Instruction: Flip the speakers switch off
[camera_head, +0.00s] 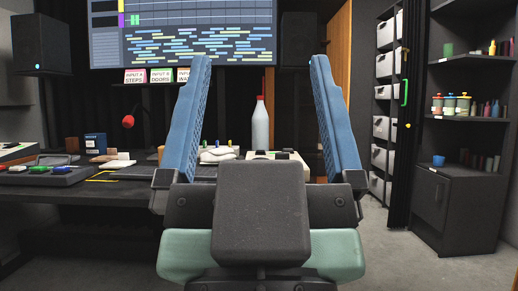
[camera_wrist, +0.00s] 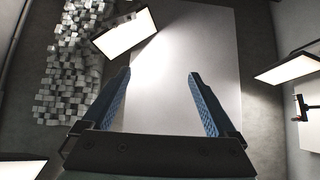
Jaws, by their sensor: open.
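My gripper (camera_head: 260,62) is open and empty, its two blue fingers pointing up in front of the desk in the head view. It also shows in the wrist view (camera_wrist: 159,74), wide apart, with nothing between the fingers. A black speaker (camera_head: 40,45) with a small lit blue light stands at the upper left. A dark box, perhaps a second speaker (camera_head: 300,40), is right of the screen, partly behind my right finger. I cannot make out a speakers switch in either view. A device with colored buttons (camera_head: 45,174) lies on the desk at the left.
The dark desk (camera_head: 130,190) holds a white bottle with a red cap (camera_head: 260,125), a blue box (camera_head: 95,143) and a red microphone (camera_head: 128,121). Shelves (camera_head: 465,118) stand at the right, with clear floor (camera_head: 400,260) before them. The wrist view shows bright light panels (camera_wrist: 125,32).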

